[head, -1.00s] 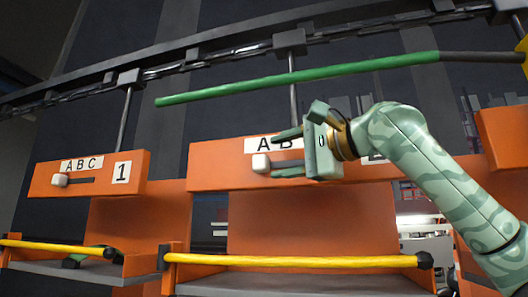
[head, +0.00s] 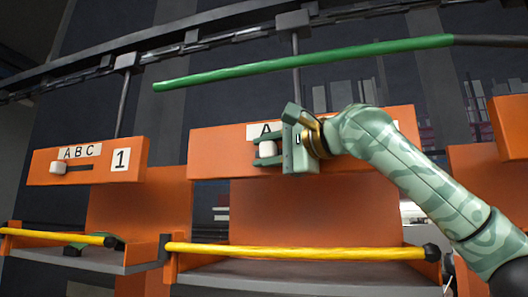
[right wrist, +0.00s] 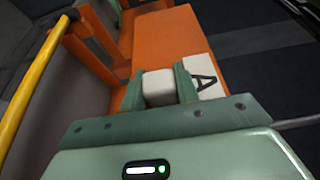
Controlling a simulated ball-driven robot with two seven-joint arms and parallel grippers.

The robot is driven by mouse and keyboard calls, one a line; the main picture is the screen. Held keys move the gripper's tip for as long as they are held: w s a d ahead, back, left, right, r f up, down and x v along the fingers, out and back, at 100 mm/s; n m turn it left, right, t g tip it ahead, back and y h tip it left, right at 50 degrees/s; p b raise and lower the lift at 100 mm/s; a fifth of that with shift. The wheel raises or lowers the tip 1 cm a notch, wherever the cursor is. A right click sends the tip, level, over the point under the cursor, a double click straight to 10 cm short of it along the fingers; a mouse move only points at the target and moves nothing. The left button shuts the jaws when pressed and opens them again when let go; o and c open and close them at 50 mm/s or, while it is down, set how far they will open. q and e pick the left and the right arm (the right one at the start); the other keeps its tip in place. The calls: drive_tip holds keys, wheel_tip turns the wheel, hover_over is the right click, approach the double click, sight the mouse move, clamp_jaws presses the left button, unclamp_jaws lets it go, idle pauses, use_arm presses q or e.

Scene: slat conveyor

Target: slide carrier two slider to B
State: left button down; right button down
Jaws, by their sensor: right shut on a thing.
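Carrier two's orange panel (head: 215,150) hangs in the middle of the head view. Its white slider knob (head: 267,148) sits near the left end, below the letter A of the label (head: 262,130). My right gripper (head: 267,152) has its fingers around the knob, one above and one below. It hides the slot, the rest of the label and the panel's number. In the right wrist view, the knob (right wrist: 158,86) is between both fingertips, beside the A label (right wrist: 202,80). My left gripper is not in view.
Carrier one (head: 45,167) hangs at the left, its knob near A. A green bar (head: 300,62) crosses above the panels. A yellow bar (head: 300,252) runs across carrier two's lower front, above a grey shelf (head: 300,272). Another orange carrier (head: 510,125) shows at the right edge.

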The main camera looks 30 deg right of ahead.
sight(276, 151)
drive_tip(key=s+d, duration=0.2)
drive_tip(key=s, duration=0.1)
drive_tip(key=shift+d+f, duration=0.15)
drive_tip(key=shift+d, duration=0.05)
drive_tip(key=shift+s+d, duration=0.3)
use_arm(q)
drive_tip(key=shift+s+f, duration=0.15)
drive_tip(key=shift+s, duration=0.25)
use_arm(e)
drive_tip(key=c, duration=1)
unclamp_jaws()
drive_tip(key=shift+a, duration=0.1)
drive_tip(key=shift+c, duration=0.2)
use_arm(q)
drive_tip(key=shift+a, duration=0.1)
use_arm(e)
drive_tip(key=shift+a, duration=0.15)
use_arm(q)
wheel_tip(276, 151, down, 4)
drive_tip(key=b, duration=0.3)
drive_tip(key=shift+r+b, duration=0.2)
drive_tip(key=shift+b, duration=0.2)
use_arm(e)
drive_tip(key=v, duration=1.6)
drive_tip(key=shift+s, duration=0.2)
drive_tip(key=shift+w, duration=0.1)
